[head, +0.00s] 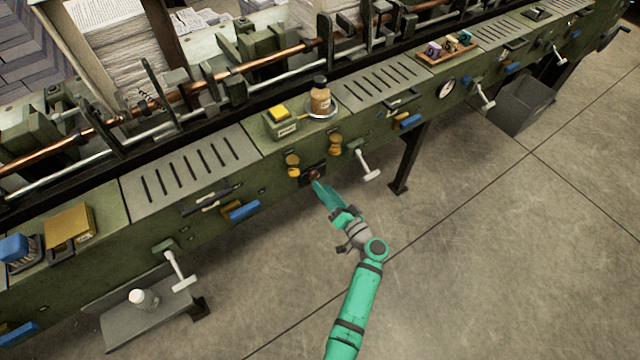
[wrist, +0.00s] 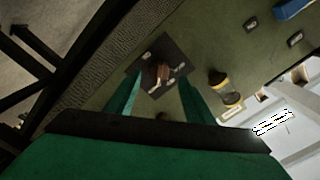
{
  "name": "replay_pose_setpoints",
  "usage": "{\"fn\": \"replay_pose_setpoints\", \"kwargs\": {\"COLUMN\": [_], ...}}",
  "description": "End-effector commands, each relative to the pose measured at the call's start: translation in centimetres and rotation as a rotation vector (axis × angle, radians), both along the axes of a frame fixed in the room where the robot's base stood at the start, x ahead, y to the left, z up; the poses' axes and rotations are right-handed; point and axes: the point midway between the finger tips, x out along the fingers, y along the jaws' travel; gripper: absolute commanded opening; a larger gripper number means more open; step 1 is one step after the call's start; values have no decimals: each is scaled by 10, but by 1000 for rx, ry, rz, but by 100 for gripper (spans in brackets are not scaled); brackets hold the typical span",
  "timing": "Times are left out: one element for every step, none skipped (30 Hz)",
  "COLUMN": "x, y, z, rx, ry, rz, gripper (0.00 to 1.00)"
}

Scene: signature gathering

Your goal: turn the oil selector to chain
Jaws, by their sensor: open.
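The oil selector (head: 313,174) is a small reddish-brown knob on a dark square plate on the front of the green machine. In the wrist view the selector knob (wrist: 163,72) stands out from its dark plate (wrist: 150,55), which bears small pale labels too small to read. My gripper (head: 317,186) is just in front of the selector, at its lower right in the head view. In the wrist view its two green fingers (wrist: 157,85) are open and apart, with the knob ahead between them. I cannot tell whether a finger touches the plate.
A white-handled lever (head: 367,165) sticks out close on the right, and a blue handle (head: 243,210) on the left. A brown bottle (head: 320,100) stands on the machine above. The floor (head: 480,240) in front is clear.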

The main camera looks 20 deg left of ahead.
Motion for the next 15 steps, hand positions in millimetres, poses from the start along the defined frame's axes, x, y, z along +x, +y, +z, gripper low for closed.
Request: {"fn": "replay_pose_setpoints", "kwargs": {"x": [-7, -10, -15, -18, -21, -25, -28, -31, -34, -35, -37, -39, -40, -41, -42], "y": [-9, -13, -20, -24, -28, -33, -36, -39, -44, -46, -48, -51, -52, -53, -54], "z": [-1, -1, -1, -1, -1, -1, -1, -1, -1, 0, 0, 0, 0, 0, 0], "rx": [-1, -1, -1, 0, -1, -1, 0, -1, -1, 0, 0, 0, 0, 0, 0], "ry": [1, 1, 2, 1, 1, 2, 1, 2, 2, 1, 1, 1, 1, 1, 1], "rz": [-3, -2, -4, -3, -3, -3, -2, -1, -3, -3, -2, -1, -1, -1, -1], "gripper": [48, 48, 48, 48, 48, 48, 48, 48, 48, 48, 48, 48, 48, 48, 48]}}
